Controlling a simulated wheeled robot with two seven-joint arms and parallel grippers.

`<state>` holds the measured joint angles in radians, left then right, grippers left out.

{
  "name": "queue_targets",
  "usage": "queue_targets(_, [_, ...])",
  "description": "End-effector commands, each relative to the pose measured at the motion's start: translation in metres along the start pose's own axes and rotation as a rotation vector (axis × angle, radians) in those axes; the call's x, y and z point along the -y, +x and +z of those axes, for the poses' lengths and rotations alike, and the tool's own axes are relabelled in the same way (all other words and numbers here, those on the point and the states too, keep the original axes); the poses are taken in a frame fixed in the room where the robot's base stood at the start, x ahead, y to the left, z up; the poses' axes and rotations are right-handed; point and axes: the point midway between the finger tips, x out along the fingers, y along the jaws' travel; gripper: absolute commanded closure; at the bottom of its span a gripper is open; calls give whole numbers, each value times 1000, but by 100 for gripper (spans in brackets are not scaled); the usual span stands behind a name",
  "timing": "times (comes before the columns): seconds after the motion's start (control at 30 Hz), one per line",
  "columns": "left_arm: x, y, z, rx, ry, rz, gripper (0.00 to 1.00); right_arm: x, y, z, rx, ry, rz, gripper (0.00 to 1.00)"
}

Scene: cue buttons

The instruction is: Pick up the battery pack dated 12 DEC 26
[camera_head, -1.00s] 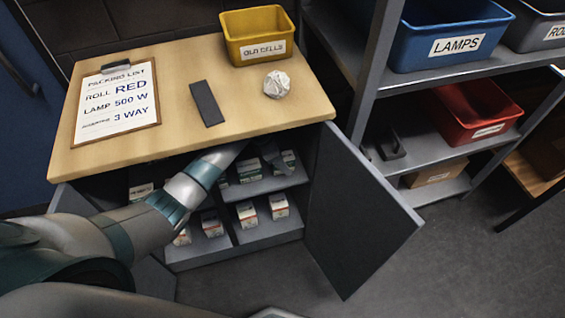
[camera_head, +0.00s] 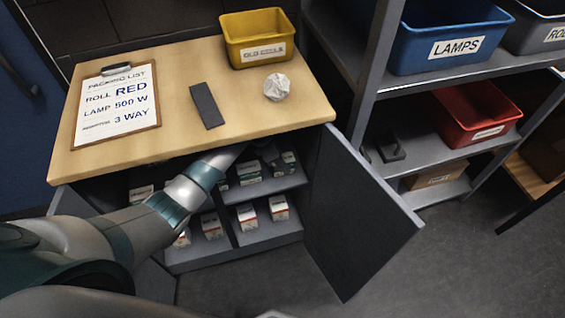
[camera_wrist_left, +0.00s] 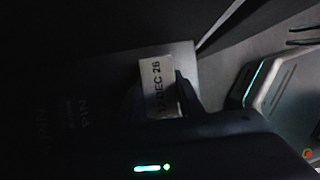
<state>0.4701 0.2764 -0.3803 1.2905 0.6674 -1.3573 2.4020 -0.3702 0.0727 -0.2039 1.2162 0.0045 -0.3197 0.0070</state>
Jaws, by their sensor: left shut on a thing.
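My left gripper (camera_head: 273,158) reaches into the open cabinet under the wooden worktop in the head view. In the left wrist view its dark fingers are on either side of the labelled pack, shut on it. The rest of the pack is in shadow, and I cannot tell whether it is clear of the shelf. Several white-and-green boxes (camera_head: 249,173) stand on the upper cabinet shelf near the gripper.
The cabinet door (camera_head: 360,220) stands open to the right of my arm. The worktop (camera_head: 160,165) is above the gripper, holding a clipboard (camera_head: 117,104), a dark bar (camera_head: 206,105), crumpled paper (camera_head: 277,87) and a yellow bin (camera_head: 258,37). White boxes (camera_head: 247,216) stand on the lower shelf.

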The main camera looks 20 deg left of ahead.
Motion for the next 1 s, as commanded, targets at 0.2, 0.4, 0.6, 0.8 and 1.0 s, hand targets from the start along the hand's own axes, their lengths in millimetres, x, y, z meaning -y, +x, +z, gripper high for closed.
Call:
queue_targets(0.2, [3,-13,5,2,1,-1,94,0,-1,-1,-1,0,0,69])
queue_targets(0.4, [29,-18,-9,1,1,-1,94,1,-3,-4,-21,-1,-1,69])
queue_targets(0.6, [67,-25,-28,2,1,-1,94,4,-3,-1,-29,-4,-5,69])
queue_targets(0.8, [106,-34,-47,2,1,-1,94,6,-3,-6,-44,-5,-7,69])
queue_targets(1.0, [138,-40,-62,2,-1,-1,94,6,-3,-11,-57,-5,-8,69])
